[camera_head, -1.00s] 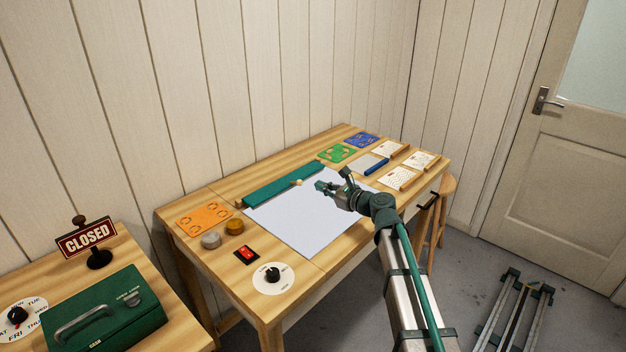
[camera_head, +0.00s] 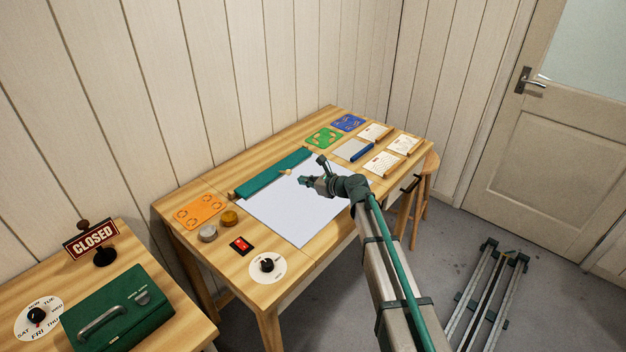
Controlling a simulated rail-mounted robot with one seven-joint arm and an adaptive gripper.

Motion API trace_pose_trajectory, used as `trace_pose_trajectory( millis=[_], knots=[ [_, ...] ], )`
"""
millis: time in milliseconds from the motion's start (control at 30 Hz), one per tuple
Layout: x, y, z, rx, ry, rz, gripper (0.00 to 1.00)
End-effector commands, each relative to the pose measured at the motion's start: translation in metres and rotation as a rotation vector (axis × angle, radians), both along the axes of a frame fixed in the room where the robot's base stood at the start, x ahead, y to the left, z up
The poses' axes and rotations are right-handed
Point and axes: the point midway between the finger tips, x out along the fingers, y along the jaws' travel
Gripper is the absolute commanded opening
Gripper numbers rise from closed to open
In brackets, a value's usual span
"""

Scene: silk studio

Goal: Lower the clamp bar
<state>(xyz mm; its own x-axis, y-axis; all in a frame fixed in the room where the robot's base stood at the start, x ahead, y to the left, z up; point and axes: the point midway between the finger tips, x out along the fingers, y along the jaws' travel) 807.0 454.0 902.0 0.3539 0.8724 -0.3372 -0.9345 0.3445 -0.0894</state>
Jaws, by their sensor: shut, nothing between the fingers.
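The clamp bar is a long dark green bar (camera_head: 262,178) along the back edge of a white sheet (camera_head: 292,215) on the wooden table. A small pale knob (camera_head: 287,172) sits at the bar's front edge, right of its middle. I cannot tell from this angle how far the bar is raised. My gripper (camera_head: 306,181) is shut and empty. It is over the sheet, just in front and to the right of the knob, and appears apart from it. My wrist hides part of the sheet's right side.
An orange card (camera_head: 201,211), two small round tins (camera_head: 208,233), a red switch (camera_head: 241,244) and a dial (camera_head: 267,265) lie left and front. Green (camera_head: 324,138) and blue (camera_head: 348,122) cards and a blue-handled tool (camera_head: 362,151) lie right. A stool (camera_head: 428,170) stands beyond.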

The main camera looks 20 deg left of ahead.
Motion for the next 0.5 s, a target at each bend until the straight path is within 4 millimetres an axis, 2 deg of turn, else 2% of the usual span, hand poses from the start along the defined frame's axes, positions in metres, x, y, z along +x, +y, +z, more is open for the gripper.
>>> trace_pose_trajectory(
  millis=[33, 200, 500],
  knots=[
    [0.005, 0.009, -0.001, 0.000, 0.000, 0.001, 0.00],
    [0.012, 0.027, -0.009, -0.002, -0.001, 0.002, 0.00],
    [0.015, 0.036, -0.014, -0.001, -0.002, -0.001, 0.00]
  ],
)
